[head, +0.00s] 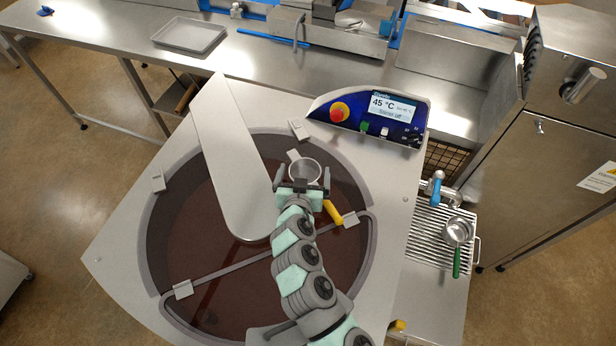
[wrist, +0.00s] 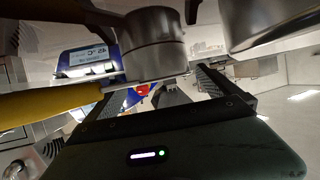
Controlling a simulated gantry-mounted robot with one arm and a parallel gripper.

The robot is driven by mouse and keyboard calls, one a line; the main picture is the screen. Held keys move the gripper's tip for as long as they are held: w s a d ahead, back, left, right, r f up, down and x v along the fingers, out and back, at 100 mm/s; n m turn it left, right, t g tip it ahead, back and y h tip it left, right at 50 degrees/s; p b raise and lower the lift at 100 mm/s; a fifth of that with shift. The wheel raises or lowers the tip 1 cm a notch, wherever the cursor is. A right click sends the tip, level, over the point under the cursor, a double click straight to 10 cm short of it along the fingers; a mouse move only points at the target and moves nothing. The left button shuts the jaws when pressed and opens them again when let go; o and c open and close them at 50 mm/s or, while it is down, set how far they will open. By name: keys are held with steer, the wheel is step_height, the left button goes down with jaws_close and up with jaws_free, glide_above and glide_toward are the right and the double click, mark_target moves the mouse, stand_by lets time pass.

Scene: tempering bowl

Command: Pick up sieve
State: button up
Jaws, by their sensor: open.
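A round metal cup-like piece (head: 304,171) with a yellow handle (head: 332,211) is at my gripper (head: 303,181), above the chocolate bowl. A second round metal piece (head: 457,232) with a green handle lies on the slatted drip grate at the right. I cannot tell surely from these frames which of the two is the sieve. In the wrist view the metal cup (wrist: 152,45) is just beyond my gripper (wrist: 165,92), with the yellow handle (wrist: 45,106) running left. My gripper is open, its fingers on either side near the cup; contact is unclear.
The round bowl (head: 157,240) holds dark chocolate, with a bar and a broad metal cover (head: 228,150) across it. A control panel (head: 385,112) reads 45 °C. A blue-handled tap (head: 437,187) stands over the grate. A tray (head: 189,35) lies on the back table.

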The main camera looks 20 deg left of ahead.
steer(key=shift+w, duration=0.2)
steer(key=shift+f, duration=0.1)
steer(key=c, duration=1.5)
